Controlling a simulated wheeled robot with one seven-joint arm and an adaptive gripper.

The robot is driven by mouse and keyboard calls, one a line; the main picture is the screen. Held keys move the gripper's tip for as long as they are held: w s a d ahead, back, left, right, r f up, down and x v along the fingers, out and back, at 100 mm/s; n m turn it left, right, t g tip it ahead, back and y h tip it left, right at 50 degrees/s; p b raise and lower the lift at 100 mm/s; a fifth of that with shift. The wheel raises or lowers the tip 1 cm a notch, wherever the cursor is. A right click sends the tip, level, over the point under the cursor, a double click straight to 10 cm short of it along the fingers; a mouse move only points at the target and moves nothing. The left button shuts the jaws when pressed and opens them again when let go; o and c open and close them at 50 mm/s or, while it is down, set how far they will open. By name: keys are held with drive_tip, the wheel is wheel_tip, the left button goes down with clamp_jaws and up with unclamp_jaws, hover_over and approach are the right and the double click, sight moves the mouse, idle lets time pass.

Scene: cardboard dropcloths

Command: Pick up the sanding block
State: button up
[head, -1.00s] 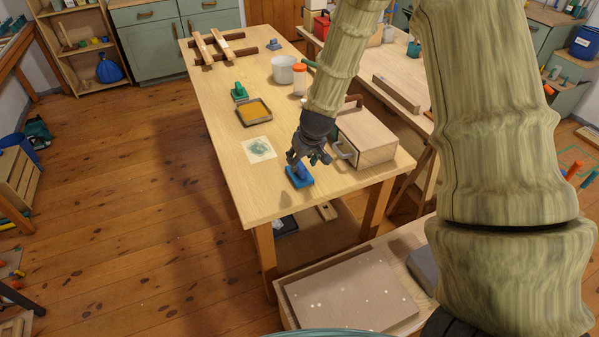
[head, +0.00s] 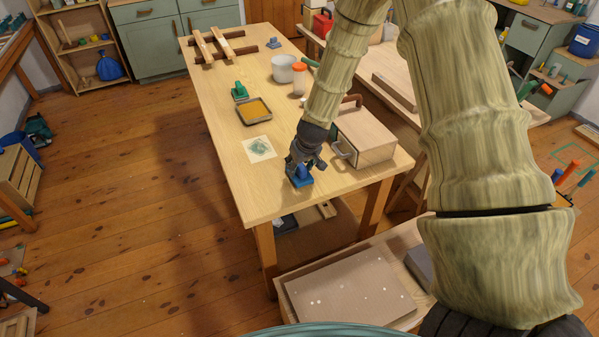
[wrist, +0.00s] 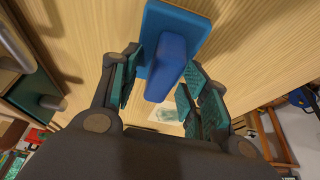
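The blue sanding block (head: 303,182), a flat base with a raised grip, lies on the wooden workbench (head: 225,155) near its front end. My gripper (head: 300,170) is right above it, pointing down, and hides part of it. In the wrist view the block's raised grip (wrist: 168,68) stands between the teal finger pads of my gripper (wrist: 165,85). The fingers are apart, with a gap visible on the right side of the grip. Whether the left pad touches the grip I cannot tell.
A wooden case (head: 365,138) with a metal handle stands close to the right of my gripper. A green block (head: 240,93), a tray of orange material (head: 254,111), a stained sheet (head: 259,148), a white bucket (head: 283,69) and an orange-lidded jar (head: 299,80) stand farther back.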

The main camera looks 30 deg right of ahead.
clamp_jaws()
drive_tip(key=shift+r, duration=0.1)
drive_tip(key=shift+r+b, duration=0.45)
drive_tip(key=shift+r, duration=0.4)
drive_tip(key=shift+r+b, duration=0.35)
drive_tip(key=shift+r, duration=0.5)
drive_tip(key=s+d+r+b, duration=0.1)
drive_tip(key=s+d+b, duration=0.2)
drive_tip(key=s, duration=1.2)
drive_tip(key=shift+s+d+r+b, duration=0.2)
drive_tip(key=shift+s+b, duration=0.1)
drive_tip(key=shift+b, duration=0.15)
